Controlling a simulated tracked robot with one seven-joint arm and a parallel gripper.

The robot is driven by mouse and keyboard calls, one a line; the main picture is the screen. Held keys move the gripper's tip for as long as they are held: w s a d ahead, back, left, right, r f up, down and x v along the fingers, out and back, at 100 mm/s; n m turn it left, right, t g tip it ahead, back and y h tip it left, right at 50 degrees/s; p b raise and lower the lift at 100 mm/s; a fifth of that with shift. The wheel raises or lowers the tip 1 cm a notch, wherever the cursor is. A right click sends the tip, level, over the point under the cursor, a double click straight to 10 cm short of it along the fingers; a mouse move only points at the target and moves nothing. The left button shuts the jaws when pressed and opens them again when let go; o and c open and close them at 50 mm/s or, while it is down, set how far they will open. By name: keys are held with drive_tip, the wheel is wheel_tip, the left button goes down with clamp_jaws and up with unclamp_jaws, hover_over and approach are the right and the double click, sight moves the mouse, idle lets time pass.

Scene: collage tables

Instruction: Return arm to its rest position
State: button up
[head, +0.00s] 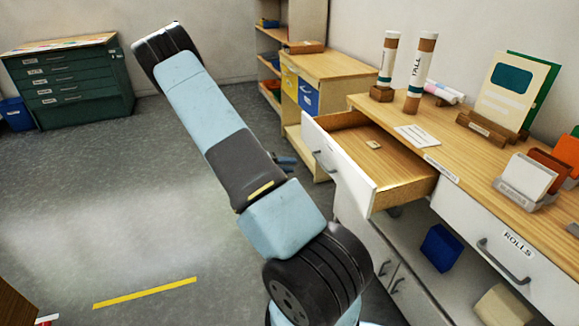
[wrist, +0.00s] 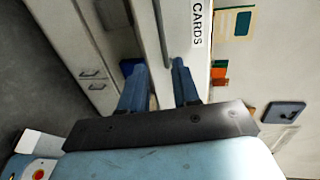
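My arm rises from the bottom of the head view and crosses the middle. My gripper (head: 286,161) shows only in part there, as dark fingertips beside the arm, left of the open drawer (head: 372,196). The rest of it is hidden behind my arm. In the wrist view my gripper (wrist: 157,66) has two blue fingers spread apart, with nothing held between them. Beyond them is a white drawer front labelled CARDS with a grey handle (wrist: 161,30). In the head view the gripper looks apart from the drawer handle (head: 322,161).
The drawer juts out from the white-fronted counter (head: 425,158). One small tan piece (head: 374,145) lies inside it. Two tall tubes (head: 420,72) and card holders (head: 523,178) stand on the counter. A green cabinet (head: 68,85) stands at the back left.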

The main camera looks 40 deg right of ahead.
idle(0.3)
drive_tip(key=s+a+r+m+t+y, duration=0.1)
drive_tip(key=s+a+r+m+y, duration=0.3)
drive_tip(key=a+r+m, duration=0.45)
drive_tip(key=s+a+r+m+t+y, duration=0.2)
drive_tip(key=s+a+r+m+y, duration=0.3)
drive_tip(key=r+m, duration=0.7)
drive_tip(key=s+a+r+m+t+y, duration=0.5)
drive_tip(key=s+a+r+m+t, duration=0.2)
drive_tip(key=s+a+r+m, duration=0.5)
drive_tip(key=s+a+r, duration=0.3)
drive_tip(key=a+r, duration=0.1)
drive_tip(key=a, duration=0.1)
drive_tip(key=shift+a+r+t+y, duration=0.3)
drive_tip(key=shift+a+r+y, duration=0.05)
drive_tip(key=shift+y, duration=0.05)
drive_tip(key=shift+d, duration=0.1)
